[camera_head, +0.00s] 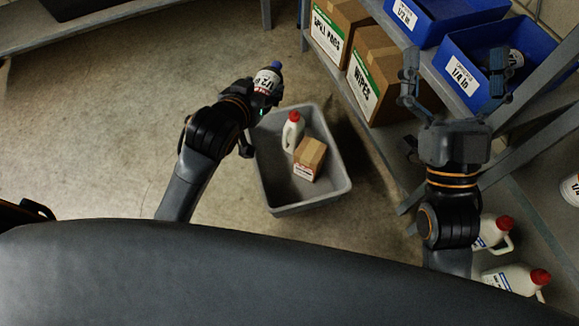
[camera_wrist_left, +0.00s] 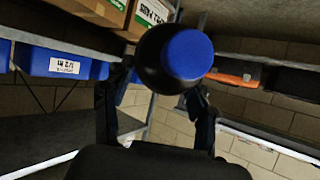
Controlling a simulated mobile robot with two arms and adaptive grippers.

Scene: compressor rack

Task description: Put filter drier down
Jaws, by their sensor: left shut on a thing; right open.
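The filter drier is a dark cylinder with a blue cap and a white label marked 1/2. In the head view the filter drier (camera_head: 267,80) is held up by my left gripper (camera_head: 262,92), above and beyond the far left corner of the grey tote. In the left wrist view its blue end (camera_wrist_left: 187,54) faces the camera, between the fingers of my left gripper (camera_wrist_left: 160,95). The grey tote (camera_head: 342,183) stands on the floor. My right gripper (camera_head: 452,82) is open and empty in front of the shelf at the right.
The tote holds a white bottle with a red cap (camera_head: 292,132) and a small cardboard box (camera_head: 309,158). Shelves at the right carry cardboard boxes (camera_head: 375,75) and blue bins (camera_head: 451,60). The floor left of the tote is clear.

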